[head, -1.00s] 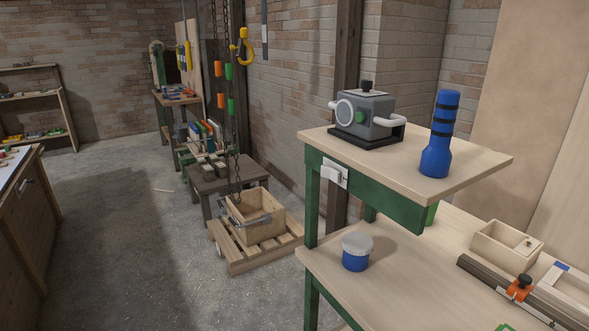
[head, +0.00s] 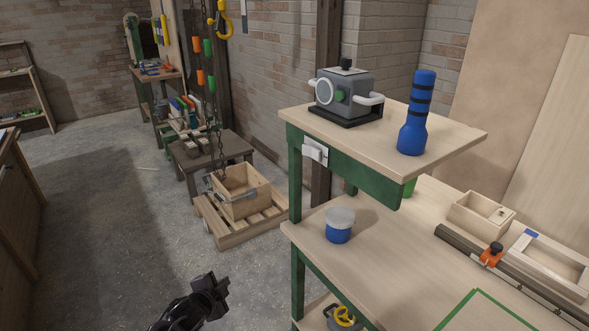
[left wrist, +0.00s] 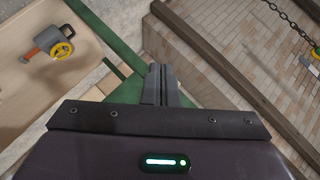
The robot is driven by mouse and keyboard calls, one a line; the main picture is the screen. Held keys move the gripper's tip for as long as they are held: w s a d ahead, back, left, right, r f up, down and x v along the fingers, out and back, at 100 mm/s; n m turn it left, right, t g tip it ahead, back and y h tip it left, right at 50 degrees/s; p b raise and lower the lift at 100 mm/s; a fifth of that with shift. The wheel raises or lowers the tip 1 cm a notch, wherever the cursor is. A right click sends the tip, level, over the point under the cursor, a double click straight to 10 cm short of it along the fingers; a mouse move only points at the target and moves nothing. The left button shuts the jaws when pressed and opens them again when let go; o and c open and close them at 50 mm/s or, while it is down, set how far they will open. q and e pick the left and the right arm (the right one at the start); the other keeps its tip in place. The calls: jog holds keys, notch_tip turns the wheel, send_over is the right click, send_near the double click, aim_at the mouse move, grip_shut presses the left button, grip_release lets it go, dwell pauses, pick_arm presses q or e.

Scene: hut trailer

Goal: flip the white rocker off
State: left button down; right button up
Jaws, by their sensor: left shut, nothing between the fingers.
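The white rocker (head: 315,152) is a small white switch on a plate, fixed to the green frame under the upper shelf, at its left end. I cannot make out which way it is tilted. My left gripper (head: 222,282) is low in the head view, left of the bench and well below the rocker, apart from it. In the left wrist view its fingers (left wrist: 161,84) are together and empty, with a green bench leg (left wrist: 128,88) behind them. The rocker does not show in the left wrist view. My right gripper is in neither view.
The upper shelf (head: 450,137) holds a grey machine (head: 345,92) and a blue flashlight (head: 416,115). A blue jar with a pale lid (head: 339,228) stands on the lower bench top. A wooden crate (head: 243,202) on a pallet stands left of the bench.

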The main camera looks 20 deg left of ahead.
pick_arm(q)
jog(key=w+d+r+m+t+h, duration=0.1)
jog(key=w+d+r+m+t, duration=0.15)
jog(key=r, duration=0.75)
jog(key=w+d+r+m+t+h, duration=0.1)
jog(key=d+r+m, duration=0.15)
jog(key=r, duration=0.75)
jog(key=s+d+r+m+t+h, duration=0.1)
jog(key=d+r, duration=0.3)
jog(key=r, duration=0.4)
jog(key=s+d+r+m+h+p, duration=0.1)
jog(key=s+d+r+m+h, duration=0.1)
jog(key=r, duration=0.5)
jog(key=shift+s+d+r+m+t, duration=0.15)
jog(key=shift+d+r+m+t, duration=0.25)
jog(key=shift+d+m, duration=0.6)
jog(key=shift+p, duration=0.3)
jog(key=p, duration=0.5)
send_near(311, 153)
jog(key=a+x, duration=0.2)
jog(key=x, duration=0.5)
jog(key=shift+w+a, duration=0.25)
